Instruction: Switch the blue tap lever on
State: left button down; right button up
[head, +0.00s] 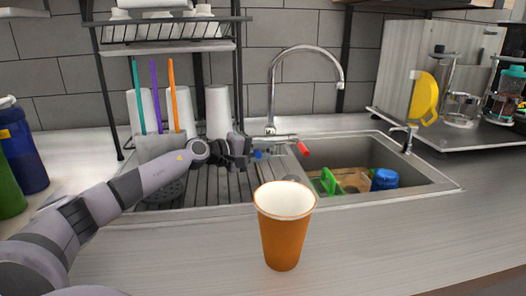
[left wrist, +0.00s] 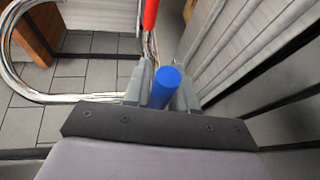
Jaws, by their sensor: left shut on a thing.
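The chrome tap (head: 271,95) stands behind the sink, its spout arching to the right. Its blue lever (head: 258,154) points left and its red lever (head: 303,148) points right. My left gripper (head: 246,152) is at the blue lever, reaching in from the left over the drainboard. In the left wrist view the blue lever (left wrist: 165,86) sits between the two fingers (left wrist: 160,92), and they are shut on it. The red lever (left wrist: 150,14) shows beyond it. In the head view the fingers are small and partly dark. My right gripper is not in view.
An orange paper cup (head: 283,235) stands on the counter in front of the sink. The sink basin (head: 425,176) holds a green item (head: 329,181) and a blue cup (head: 384,179). A dish rack (head: 165,48) with straws and white cups stands behind my left arm.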

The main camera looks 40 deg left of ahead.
pick_arm(q)
jog(key=r, duration=0.1)
jog(key=r+n+g+p, duration=0.1)
jog(key=r+n+p, duration=0.1)
jog(key=shift+w+a+r+h, duration=0.1)
jog(key=shift+w+a+h, duration=0.2)
jog(key=shift+a, duration=0.05)
jog(key=shift+w+a+r+n+g+h+p, duration=0.2)
jog(key=shift+a+r+n+g+p, duration=0.2)
jog(key=shift+n, duration=0.2)
jog(key=shift+w+a+r+n+g+h+p, duration=0.15)
jog(key=shift+w+r+n+g+h+p, duration=0.1)
jog(key=shift+r+n+g+p, duration=0.25)
jog(key=shift+w+a+r+n+g+h+p, duration=0.25)
jog(key=shift+r+n, duration=0.2)
jog(key=shift+n, duration=0.25)
jog(key=c, duration=1)
grip_release()
jog(key=shift+a, duration=0.1)
jog(key=shift+s, duration=0.1)
